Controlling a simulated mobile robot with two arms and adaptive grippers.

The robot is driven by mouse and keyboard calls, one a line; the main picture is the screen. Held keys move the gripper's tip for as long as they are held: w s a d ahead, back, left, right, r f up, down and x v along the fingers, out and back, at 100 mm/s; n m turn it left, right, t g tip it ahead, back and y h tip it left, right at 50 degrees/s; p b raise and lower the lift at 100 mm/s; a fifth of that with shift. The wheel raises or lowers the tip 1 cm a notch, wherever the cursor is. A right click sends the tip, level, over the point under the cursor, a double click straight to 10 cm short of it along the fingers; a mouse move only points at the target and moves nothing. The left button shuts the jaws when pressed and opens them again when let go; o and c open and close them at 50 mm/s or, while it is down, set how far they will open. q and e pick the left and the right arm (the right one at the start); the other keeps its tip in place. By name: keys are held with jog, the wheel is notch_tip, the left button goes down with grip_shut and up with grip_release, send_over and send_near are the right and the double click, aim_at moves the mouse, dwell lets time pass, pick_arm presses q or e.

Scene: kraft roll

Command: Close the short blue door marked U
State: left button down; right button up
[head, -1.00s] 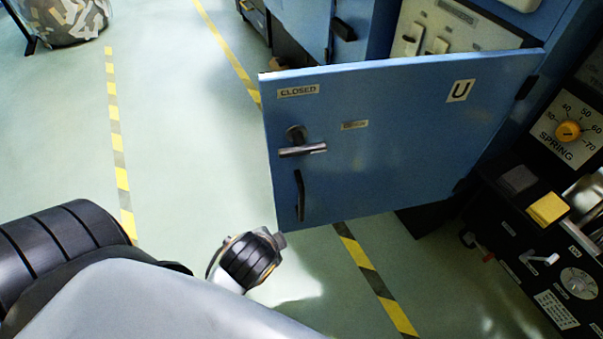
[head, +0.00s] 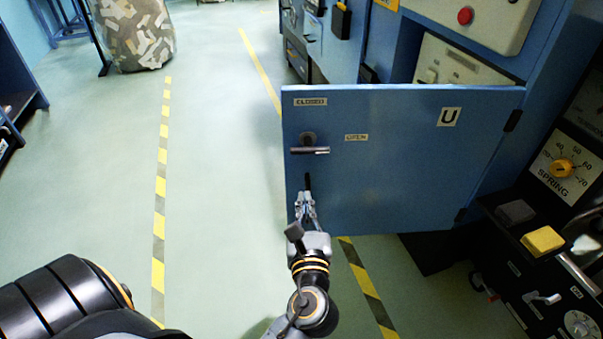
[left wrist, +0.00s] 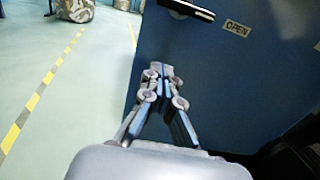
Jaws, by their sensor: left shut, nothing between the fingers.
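The short blue door (head: 400,150) marked U stands open, swung out from the blue machine with its hinges on the right edge. It carries a lever handle (head: 310,150) below a CLOSED label and a dark vertical pull (head: 308,183), partly hidden by my gripper. My left gripper (head: 305,196) is shut and empty, its fingers in front of the door's lower left part. In the left wrist view the closed fingers (left wrist: 163,72) point at the door (left wrist: 215,90) below the lever; I cannot tell whether they touch it. My right gripper is not in view.
The machine's opening shows behind the door with a pale switch panel (head: 455,70). A control panel with a SPRING dial (head: 562,168) and a yellow button (head: 543,241) stands at right. Green floor with striped tape (head: 160,190) lies free at left. A patterned bin (head: 135,35) stands far back.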

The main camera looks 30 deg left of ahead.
aim_at(301, 163)
pick_arm(q)
jog(key=b+x, duration=0.1)
jog(key=x, duration=0.9)
jog(key=shift+a, duration=0.1)
